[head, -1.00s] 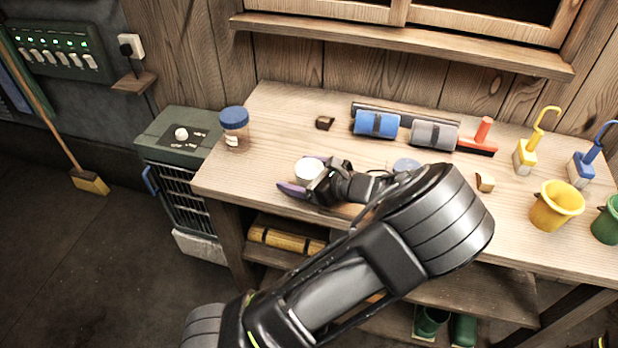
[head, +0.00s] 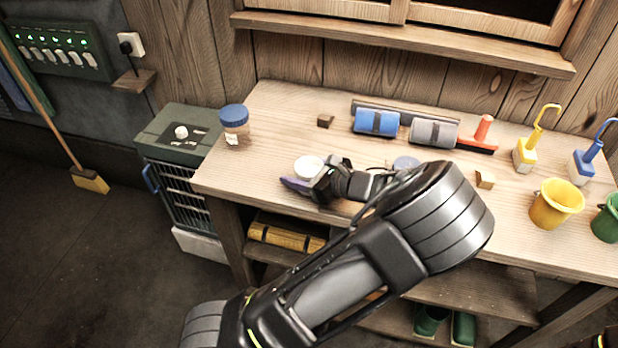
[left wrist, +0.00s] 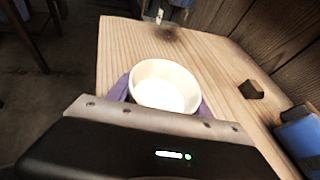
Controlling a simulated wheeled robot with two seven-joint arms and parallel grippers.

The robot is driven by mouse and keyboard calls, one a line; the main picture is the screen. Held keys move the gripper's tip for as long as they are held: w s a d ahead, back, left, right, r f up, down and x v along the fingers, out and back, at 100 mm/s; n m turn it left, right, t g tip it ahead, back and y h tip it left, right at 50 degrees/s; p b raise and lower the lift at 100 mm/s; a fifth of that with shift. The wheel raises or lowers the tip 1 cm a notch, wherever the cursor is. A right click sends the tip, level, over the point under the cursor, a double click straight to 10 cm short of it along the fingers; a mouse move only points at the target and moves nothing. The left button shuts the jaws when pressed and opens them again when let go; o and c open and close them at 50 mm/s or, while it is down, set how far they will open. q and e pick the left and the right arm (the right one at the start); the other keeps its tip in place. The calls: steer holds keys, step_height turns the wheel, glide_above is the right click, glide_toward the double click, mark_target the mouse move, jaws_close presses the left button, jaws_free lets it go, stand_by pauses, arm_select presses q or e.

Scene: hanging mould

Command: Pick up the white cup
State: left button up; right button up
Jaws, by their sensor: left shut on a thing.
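The white cup (head: 308,167) is near the front left part of the wooden workbench (head: 275,108), with its round open top showing. In the left wrist view the cup (left wrist: 165,86) sits between the purple fingers, one on each side. My left gripper (head: 303,180) is shut on the cup, reaching it from the right. The gripper body hides the lower part of the cup, so I cannot tell whether its base touches the bench. My right gripper is not in view.
A small dark block (head: 325,121), blue roll (head: 376,122) and grey roll (head: 433,133) lie behind. A yellow bucket (head: 556,204) stands at the right. Bare bench lies between jar and cup.

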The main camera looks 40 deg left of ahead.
arm_select(q)
steer(key=c, duration=0.8)
step_height(320, 180, up, 10)
stand_by(0.3)
stand_by(0.5)
